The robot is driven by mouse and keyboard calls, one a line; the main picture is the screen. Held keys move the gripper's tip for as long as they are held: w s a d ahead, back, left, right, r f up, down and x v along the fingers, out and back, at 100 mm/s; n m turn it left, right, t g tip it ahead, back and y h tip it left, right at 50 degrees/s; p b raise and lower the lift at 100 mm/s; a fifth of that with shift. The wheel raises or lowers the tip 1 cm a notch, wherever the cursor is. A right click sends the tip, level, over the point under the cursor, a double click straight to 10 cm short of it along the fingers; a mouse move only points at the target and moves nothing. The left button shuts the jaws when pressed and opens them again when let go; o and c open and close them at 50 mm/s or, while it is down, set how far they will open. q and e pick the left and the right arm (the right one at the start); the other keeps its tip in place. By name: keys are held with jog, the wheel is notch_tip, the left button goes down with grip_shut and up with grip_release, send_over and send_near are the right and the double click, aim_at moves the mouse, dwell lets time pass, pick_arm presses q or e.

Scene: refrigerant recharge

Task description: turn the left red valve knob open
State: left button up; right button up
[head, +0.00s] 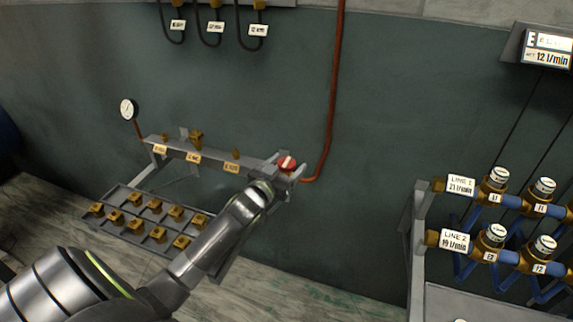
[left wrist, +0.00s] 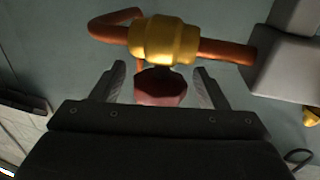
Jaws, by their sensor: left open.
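The red valve knob (head: 287,162) has a white mark on its face and sits at the right end of the grey wall rail. In the left wrist view the knob (left wrist: 161,88) is dark red, in front of a brass valve body (left wrist: 163,40) on a copper pipe (left wrist: 224,50). My left gripper (head: 286,170) is open at the knob. In the left wrist view its fingers (left wrist: 159,76) stand on both sides of the knob, with a visible gap on each side. My right gripper is not in view.
The grey rail (head: 212,158) carries labelled brass fittings and a gauge (head: 128,109) at its left end. A tray (head: 115,231) with several brass pieces lies below it. A red pipe (head: 334,90) runs up the wall. A labelled valve rack (head: 419,235) stands at right.

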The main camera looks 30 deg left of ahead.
pick_arm(q)
jog(key=c, duration=1)
